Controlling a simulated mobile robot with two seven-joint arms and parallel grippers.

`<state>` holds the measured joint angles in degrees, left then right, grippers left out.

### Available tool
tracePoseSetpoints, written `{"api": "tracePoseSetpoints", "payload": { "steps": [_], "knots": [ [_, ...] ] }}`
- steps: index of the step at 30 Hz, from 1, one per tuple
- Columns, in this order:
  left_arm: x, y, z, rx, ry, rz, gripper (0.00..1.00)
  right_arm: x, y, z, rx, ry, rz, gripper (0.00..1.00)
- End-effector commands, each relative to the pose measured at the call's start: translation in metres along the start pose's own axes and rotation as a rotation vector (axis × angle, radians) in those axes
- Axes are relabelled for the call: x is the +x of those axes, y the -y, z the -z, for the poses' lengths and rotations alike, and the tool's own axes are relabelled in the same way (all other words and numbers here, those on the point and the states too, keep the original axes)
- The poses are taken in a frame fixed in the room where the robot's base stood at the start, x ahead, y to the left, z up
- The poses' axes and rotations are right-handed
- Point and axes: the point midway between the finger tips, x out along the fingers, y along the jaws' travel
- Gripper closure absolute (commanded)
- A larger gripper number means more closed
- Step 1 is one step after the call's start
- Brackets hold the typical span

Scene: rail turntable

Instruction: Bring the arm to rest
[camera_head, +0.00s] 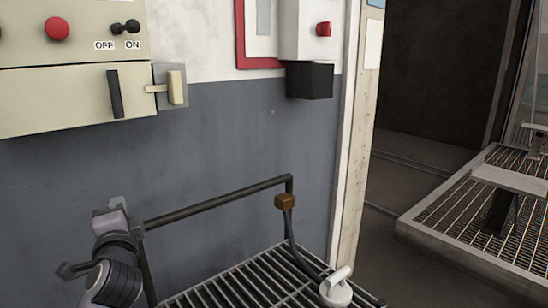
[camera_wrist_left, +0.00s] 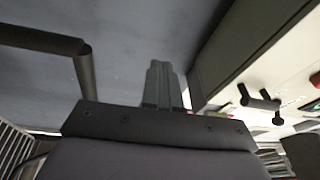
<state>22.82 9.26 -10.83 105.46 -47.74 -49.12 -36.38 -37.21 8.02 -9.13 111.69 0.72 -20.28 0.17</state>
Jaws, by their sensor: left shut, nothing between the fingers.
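My left gripper (camera_head: 118,202) is at the lower left of the head view, in front of the blue-grey wall and close to the left end of the dark handrail (camera_head: 215,203). I cannot tell whether it touches the rail. In the left wrist view the two grey fingers (camera_wrist_left: 160,82) are together, with nothing between them. The rail also shows in that view (camera_wrist_left: 40,38), left of the fingers. My right gripper is not in view.
A beige control box (camera_head: 75,85) with a red button (camera_head: 57,28) and a switch lever (camera_head: 175,87) hangs above my left gripper. A metal grating (camera_head: 250,283) lies below. A doorway opens at right.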

Motion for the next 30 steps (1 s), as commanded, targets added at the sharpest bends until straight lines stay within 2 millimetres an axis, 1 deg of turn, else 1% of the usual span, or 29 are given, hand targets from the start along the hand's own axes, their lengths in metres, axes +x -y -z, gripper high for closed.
{"api": "tracePoseSetpoints", "payload": {
  "steps": [1, 2, 3, 5, 6, 8, 9, 11, 12, 14, 15, 17, 18, 20, 21, 24, 27, 30],
  "knots": [
    [-0.011, -0.033, 0.001, -0.040, -0.036, -0.067, 1.00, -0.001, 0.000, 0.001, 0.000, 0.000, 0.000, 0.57],
    [-0.018, -0.049, 0.001, -0.068, -0.056, -0.102, 1.00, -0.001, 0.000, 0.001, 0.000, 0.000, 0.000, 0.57],
    [-0.027, -0.070, 0.002, -0.107, -0.081, -0.150, 1.00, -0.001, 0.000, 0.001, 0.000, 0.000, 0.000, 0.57],
    [-0.043, -0.102, 0.002, -0.169, -0.112, -0.223, 1.00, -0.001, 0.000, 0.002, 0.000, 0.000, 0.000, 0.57],
    [-0.055, -0.121, 0.001, -0.213, -0.128, -0.273, 1.00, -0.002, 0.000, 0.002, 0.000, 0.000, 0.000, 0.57],
    [-0.075, -0.149, 0.000, -0.280, -0.148, -0.346, 1.00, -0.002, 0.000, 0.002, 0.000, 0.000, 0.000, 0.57],
    [-0.089, -0.167, -0.002, -0.327, -0.157, -0.396, 1.00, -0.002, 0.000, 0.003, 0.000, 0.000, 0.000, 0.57],
    [-0.111, -0.193, -0.005, -0.399, -0.165, -0.470, 1.00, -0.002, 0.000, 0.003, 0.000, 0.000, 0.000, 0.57],
    [-0.127, -0.208, -0.008, -0.449, -0.167, -0.518, 1.00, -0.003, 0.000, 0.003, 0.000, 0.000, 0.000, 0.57],
    [-0.151, -0.229, -0.012, -0.526, -0.163, -0.591, 1.00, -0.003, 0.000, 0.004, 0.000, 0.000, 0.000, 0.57],
    [-0.168, -0.243, -0.016, -0.578, -0.156, -0.638, 1.00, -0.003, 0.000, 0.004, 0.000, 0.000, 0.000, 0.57],
    [-0.193, -0.260, -0.021, -0.659, -0.139, -0.707, 1.00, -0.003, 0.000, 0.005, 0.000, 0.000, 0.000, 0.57],
    [-0.211, -0.271, -0.025, -0.712, -0.124, -0.751, 1.00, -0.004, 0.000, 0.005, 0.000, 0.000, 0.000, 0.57],
    [-0.237, -0.285, -0.032, -0.795, -0.095, -0.816, 1.00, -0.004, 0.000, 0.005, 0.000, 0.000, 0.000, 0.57],
    [-0.254, -0.293, -0.037, -0.848, -0.073, -0.855, 1.00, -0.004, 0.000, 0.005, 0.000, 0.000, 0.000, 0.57],
    [-0.291, -0.307, -0.047, -0.969, -0.015, -0.935, 1.00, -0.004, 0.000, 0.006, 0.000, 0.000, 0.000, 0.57],
    [-0.319, -0.315, -0.056, -1.062, 0.039, -0.989, 1.00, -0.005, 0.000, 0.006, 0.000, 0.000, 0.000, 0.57],
    [-0.336, -0.318, -0.061, -1.123, 0.076, -1.020, 1.00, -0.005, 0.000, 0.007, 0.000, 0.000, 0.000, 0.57]
  ]
}}
